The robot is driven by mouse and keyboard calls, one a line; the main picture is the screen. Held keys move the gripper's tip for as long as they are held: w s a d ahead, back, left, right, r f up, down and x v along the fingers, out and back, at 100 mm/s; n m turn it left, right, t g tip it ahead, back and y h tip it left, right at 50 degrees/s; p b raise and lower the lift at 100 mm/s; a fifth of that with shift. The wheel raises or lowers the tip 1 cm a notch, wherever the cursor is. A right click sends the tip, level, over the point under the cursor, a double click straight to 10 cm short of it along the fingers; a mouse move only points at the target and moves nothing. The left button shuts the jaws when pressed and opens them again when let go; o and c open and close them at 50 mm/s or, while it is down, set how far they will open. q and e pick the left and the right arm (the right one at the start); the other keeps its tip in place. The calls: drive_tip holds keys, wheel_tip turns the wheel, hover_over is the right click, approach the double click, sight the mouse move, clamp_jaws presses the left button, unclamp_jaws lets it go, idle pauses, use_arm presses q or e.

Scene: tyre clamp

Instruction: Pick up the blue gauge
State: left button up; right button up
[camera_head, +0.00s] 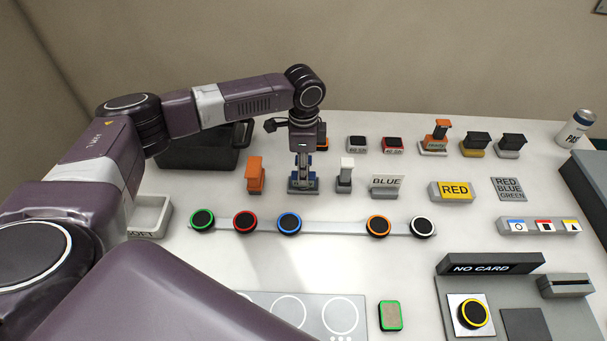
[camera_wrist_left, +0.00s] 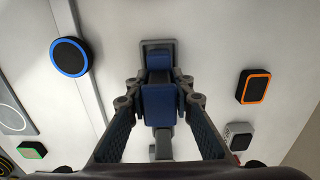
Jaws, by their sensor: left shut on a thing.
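The blue gauge (camera_wrist_left: 160,106) is a blue block between the two fingers of my left gripper (camera_wrist_left: 158,100) in the left wrist view. The fingers are shut on it from both sides. In the head view my left gripper (camera_head: 302,160) points straight down over the gauge's grey and blue foot (camera_head: 303,187), at the back middle of the table. The fingers hide most of the gauge there. I cannot tell whether it touches the table. My right gripper is not in view.
An orange gauge (camera_head: 256,175) stands close on the left and a white-topped one (camera_head: 346,172) close on the right. A BLUE sign (camera_head: 387,183) stands further right. A strip with round coloured pads (camera_head: 335,228) lies in front. A black bin (camera_head: 205,150) is at back left.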

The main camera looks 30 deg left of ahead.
use_arm(q)
drive_tip(key=shift+r, duration=0.2)
clamp_jaws()
drive_tip(key=shift+w+r, duration=0.1)
drive_tip(key=shift+r, duration=0.2)
wheel_tip(320, 180, up, 19)
drive_tip(key=b, duration=0.3)
drive_tip(key=shift+b, duration=0.35)
drive_tip(key=shift+r, duration=0.1)
drive_tip(key=shift+o, duration=1.7)
unclamp_jaws()
drive_tip(key=c, duration=0.4)
drive_tip(key=shift+o, duration=0.2)
drive_tip(key=shift+d, duration=0.15)
